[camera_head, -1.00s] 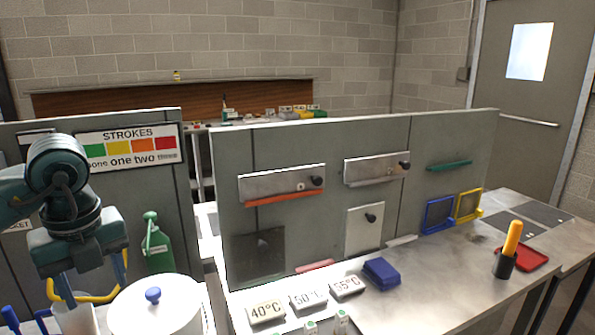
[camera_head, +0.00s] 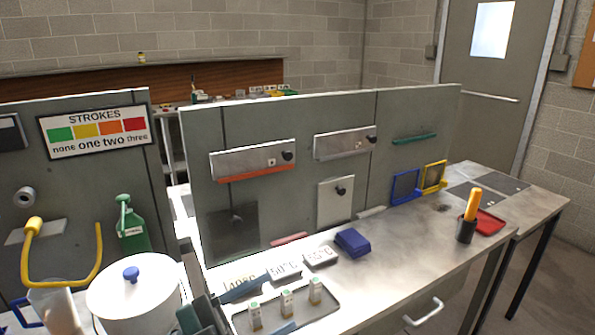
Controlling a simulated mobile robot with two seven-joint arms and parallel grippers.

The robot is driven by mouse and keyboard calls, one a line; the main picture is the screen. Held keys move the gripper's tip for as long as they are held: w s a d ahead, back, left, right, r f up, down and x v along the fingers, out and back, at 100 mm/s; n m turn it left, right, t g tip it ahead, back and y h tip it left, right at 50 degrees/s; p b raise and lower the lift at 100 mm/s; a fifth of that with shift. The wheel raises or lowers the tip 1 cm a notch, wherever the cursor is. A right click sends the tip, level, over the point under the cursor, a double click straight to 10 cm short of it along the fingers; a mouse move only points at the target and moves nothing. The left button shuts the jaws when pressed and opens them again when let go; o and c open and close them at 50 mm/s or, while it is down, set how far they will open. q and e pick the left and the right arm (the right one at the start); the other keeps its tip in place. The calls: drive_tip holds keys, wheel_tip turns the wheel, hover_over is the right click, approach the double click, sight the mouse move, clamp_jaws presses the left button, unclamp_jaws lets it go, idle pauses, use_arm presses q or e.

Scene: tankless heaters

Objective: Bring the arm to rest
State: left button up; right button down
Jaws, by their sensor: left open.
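My left gripper (camera_head: 278,304) is at the bottom edge of the picture, left of centre. Its dark teal body (camera_head: 203,314) is partly cut off by the frame. Its two blue-grey fingers point right and are spread apart, with nothing seen held between them. They show in front of a grey tray with several small green-topped bottles (camera_head: 286,302); whether they touch it I cannot tell. The rest of my left arm is out of the picture. My right gripper is not in view.
A white pot (camera_head: 134,300) with a blue knob stands left of the gripper. Temperature plates, including 50°C (camera_head: 285,270), and a blue box (camera_head: 352,242) lie behind the tray. A grey panel (camera_head: 290,205) rises behind.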

use_arm(q)
drive_tip(key=w+a+f+n+t+y, duration=0.3)
drive_tip(key=a+f+n+t+y, duration=0.2)
drive_tip(key=f+n+t+y, duration=0.55)
drive_tip(key=s+a+f+n+g+y, duration=0.2)
drive_tip(key=s+f, duration=0.4)
drive_tip(key=f, duration=0.4)
drive_tip(key=s+a+f+n+g+y, duration=0.2)
drive_tip(key=s+f+n+g+y, duration=0.3)
drive_tip(key=f, duration=0.4)
drive_tip(key=shift+s+a+f+n, duration=0.4)
drive_tip(key=shift+s+n, duration=0.15)
drive_tip(key=shift+n, duration=0.4)
drive_tip(key=shift+g+y, duration=0.25)
